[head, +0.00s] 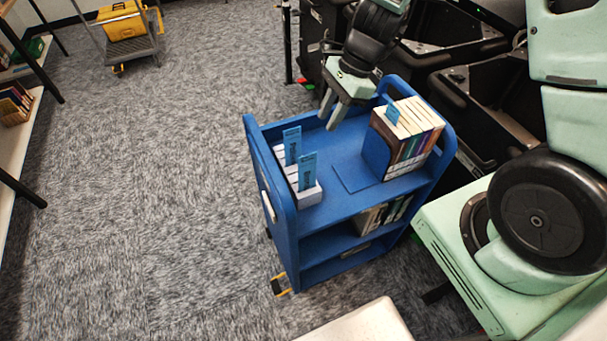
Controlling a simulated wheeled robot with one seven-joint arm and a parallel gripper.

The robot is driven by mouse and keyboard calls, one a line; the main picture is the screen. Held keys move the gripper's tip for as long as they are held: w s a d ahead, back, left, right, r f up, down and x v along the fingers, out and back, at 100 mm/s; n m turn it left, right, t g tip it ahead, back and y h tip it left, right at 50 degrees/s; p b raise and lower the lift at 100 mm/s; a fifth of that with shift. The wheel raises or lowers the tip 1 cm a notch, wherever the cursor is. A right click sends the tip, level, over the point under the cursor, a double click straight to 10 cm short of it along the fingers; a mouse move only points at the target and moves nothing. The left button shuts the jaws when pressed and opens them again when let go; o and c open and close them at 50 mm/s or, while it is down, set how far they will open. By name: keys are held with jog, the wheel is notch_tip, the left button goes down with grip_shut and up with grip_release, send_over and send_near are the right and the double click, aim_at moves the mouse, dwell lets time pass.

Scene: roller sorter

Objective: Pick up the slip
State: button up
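Two blue slips stand upright in a pale slotted holder (308,197) on the left part of the blue cart's top: a rear slip (292,146) and a front slip (307,172). A third blue slip (393,113) sticks up from the row of books (408,135) on the right. My gripper (330,115) hangs over the far side of the cart top, between the holder and the books. Its two fingers point down with a gap between them, and nothing shows in the gap. It is apart from all three slips.
The blue cart (345,222) has raised end panels and a lower shelf with more books (372,220). Carpet lies open to the left; a trolley with a yellow box (122,22) is far back.

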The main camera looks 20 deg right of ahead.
send_over(305, 164)
jog(key=d, duration=0.3)
notch_tip(305, 164, down, 9)
jog(key=shift+a+b+x, duration=0.25)
jog(key=shift+x, duration=1.1)
jog(key=shift+a+b+x, duration=0.2)
jog(key=shift+b+x, duration=0.05)
jog(key=shift+x, duration=1.15)
jog(key=shift+r, duration=0.25)
grip_shut()
